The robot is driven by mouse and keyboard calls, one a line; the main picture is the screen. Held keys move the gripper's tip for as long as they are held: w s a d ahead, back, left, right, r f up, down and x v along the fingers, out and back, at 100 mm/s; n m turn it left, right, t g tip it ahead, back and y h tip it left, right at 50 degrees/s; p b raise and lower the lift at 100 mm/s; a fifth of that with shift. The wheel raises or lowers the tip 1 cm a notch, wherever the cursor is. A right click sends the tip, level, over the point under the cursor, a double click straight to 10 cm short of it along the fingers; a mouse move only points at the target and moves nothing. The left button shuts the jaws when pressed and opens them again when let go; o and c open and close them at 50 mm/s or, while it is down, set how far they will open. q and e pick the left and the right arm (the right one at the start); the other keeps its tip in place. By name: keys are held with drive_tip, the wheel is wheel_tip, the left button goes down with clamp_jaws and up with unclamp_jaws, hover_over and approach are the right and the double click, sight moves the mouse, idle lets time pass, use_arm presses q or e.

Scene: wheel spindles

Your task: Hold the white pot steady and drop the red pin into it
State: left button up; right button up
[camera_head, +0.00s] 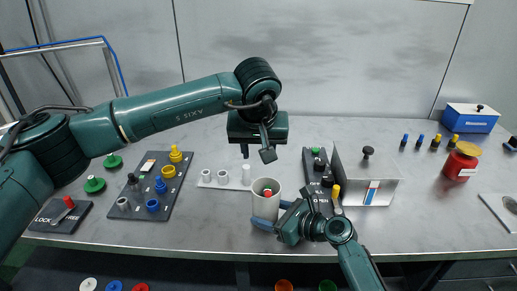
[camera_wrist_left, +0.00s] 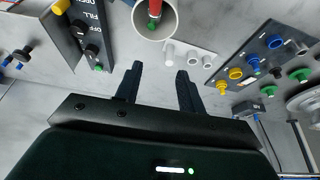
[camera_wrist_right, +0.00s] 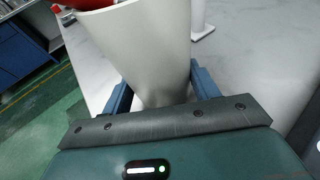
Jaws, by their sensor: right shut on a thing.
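The white pot (camera_head: 265,208) stands on the grey table near the front middle. My right gripper (camera_head: 270,222) is shut around its lower wall; in the right wrist view the pot (camera_wrist_right: 140,50) fills the space between the blue fingers. The red pin (camera_head: 267,193) is inside the pot, and the left wrist view shows it (camera_wrist_left: 155,10) within the rim.
A white strip with white sockets (camera_head: 222,180) lies left of the pot. A dark panel with yellow and blue knobs (camera_head: 155,190) is further left. A black switch box (camera_head: 318,180) and a metal bracket (camera_head: 372,180) stand close on the right. The table front right is clear.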

use_arm(q)
drive_tip(key=v, duration=1.2)
idle(0.5)
use_arm(e)
drive_tip(key=o, duration=0.8)
drive_tip(key=shift+o, duration=0.2)
